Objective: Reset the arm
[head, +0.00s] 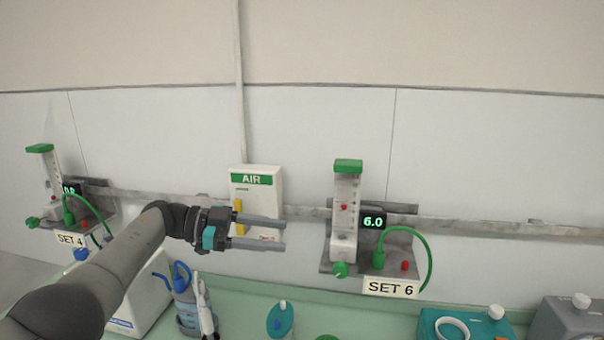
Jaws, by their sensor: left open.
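My left arm comes in from the lower left. Its gripper (284,233) is open and empty, with its two fingers pointing right. It is in front of the lower part of the white AIR box (262,190), which has a green label and a yellow handle. To the right of the fingers, apart from them, is the flowmeter station marked SET 6 (345,205), with a green cap and a display reading 6.0 (373,222). My right gripper is out of view.
Another flowmeter marked SET 4 (45,180) is on the wall rail at the left. A green counter (352,318) below holds a bottle holder with blue tubing (187,315), a teal container (281,320), a teal box (450,325) and a grey box (568,320). The upper wall is clear.

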